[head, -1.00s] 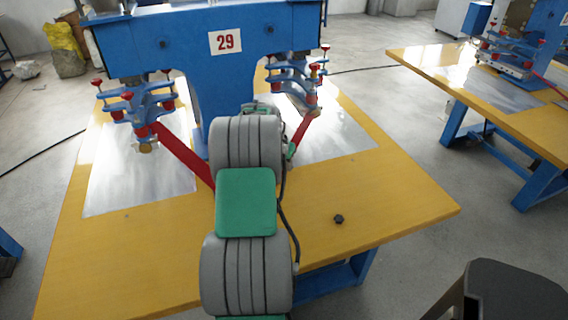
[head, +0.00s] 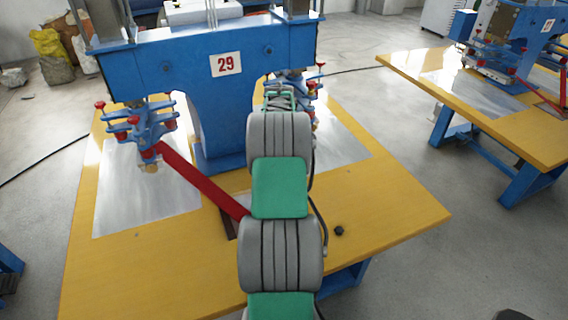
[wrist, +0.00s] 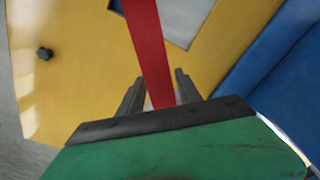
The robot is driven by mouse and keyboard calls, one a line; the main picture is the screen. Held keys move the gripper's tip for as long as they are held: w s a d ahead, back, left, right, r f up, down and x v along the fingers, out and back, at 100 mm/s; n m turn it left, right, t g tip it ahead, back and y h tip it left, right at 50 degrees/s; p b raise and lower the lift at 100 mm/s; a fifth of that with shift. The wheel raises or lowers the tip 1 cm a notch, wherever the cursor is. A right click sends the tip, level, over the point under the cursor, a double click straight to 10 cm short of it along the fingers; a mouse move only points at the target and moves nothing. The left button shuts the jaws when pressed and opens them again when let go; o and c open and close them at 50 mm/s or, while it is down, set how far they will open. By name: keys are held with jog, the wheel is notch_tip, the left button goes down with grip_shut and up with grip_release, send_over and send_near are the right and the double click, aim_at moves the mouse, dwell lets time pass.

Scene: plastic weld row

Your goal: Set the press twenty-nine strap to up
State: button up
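Press 29 (head: 226,64) is a blue frame on a yellow table (head: 390,215). A red strap (head: 200,177) slopes from its left head (head: 142,125) down to the middle of the table; its lower end is behind my arm. The right head is largely hidden by my arm. In the wrist view, a red strap (wrist: 148,45) runs down between the two dark fingers of my gripper (wrist: 159,76). The fingers stand apart, with a gap visible on the right side of the strap. In the head view my arm hides the fingers.
A small black knob (head: 339,230) sits on the table right of my arm; it also shows in the wrist view (wrist: 44,53). Metal sheets (head: 140,188) lie under the heads. Another press table (head: 480,105) stands at the right, with open floor between.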

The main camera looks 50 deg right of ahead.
jog(key=shift+o, duration=1.2)
jog(key=shift+d, duration=0.1)
jog(key=shift+r, duration=0.1)
notch_tip(320, 180, up, 8)
jog(key=shift+f+b, duration=0.2)
jog(key=shift+b, duration=0.2)
